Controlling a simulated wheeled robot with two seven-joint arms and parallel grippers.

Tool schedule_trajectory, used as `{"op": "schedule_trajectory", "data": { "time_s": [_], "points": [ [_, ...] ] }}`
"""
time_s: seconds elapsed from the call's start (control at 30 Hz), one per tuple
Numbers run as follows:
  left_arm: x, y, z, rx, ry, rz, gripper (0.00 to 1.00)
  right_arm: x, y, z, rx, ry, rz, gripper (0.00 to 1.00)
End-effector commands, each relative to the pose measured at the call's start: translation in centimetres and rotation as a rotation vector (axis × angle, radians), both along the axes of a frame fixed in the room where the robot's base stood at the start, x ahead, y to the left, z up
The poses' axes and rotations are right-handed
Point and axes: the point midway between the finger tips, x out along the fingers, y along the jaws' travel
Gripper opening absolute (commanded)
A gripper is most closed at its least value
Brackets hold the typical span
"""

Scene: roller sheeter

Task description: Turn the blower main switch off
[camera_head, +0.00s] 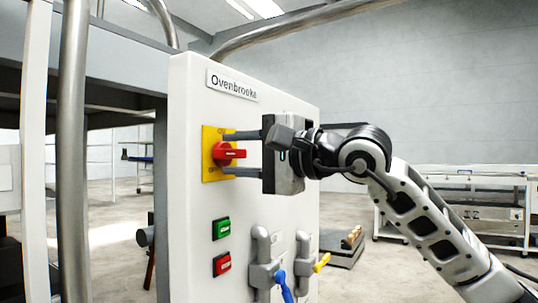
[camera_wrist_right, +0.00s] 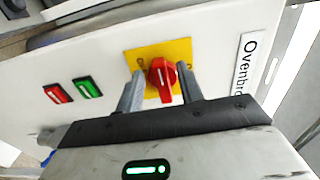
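The blower main switch is a red rotary knob (camera_head: 228,152) on a yellow plate (camera_head: 210,172) on the white Ovenbrooks panel. Its handle lies about level in the head view. In the right wrist view, the knob (camera_wrist_right: 163,78) stands in front of its yellow plate (camera_wrist_right: 183,50); the small lettering there is hard to read. My right gripper (camera_head: 229,154) is open, with one finger above the handle and one below it. In the right wrist view, the fingers (camera_wrist_right: 161,74) stand on either side of the knob with visible gaps. My left gripper is not in view.
Below the switch are a green button (camera_head: 221,229) and a red button (camera_head: 222,264). A metal post (camera_head: 72,150) stands at the left.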

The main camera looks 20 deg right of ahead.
Motion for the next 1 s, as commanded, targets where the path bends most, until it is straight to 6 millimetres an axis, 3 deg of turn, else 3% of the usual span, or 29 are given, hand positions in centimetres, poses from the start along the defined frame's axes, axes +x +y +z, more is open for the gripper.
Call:
{"op": "schedule_trajectory", "data": {
  "time_s": [0.6,0.8,1.0],
  "points": [
    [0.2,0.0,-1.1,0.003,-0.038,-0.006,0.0,-10.2,-8.0,-0.3,-0.003,-0.001,-0.004,0.37],
    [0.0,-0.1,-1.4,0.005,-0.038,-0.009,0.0,-11.9,-9.3,-0.2,-0.003,0.0,-0.001,0.37],
    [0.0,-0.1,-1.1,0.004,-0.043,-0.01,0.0,-12.2,-9.5,-0.1,-0.003,0.0,0.001,0.37]
  ]
}}
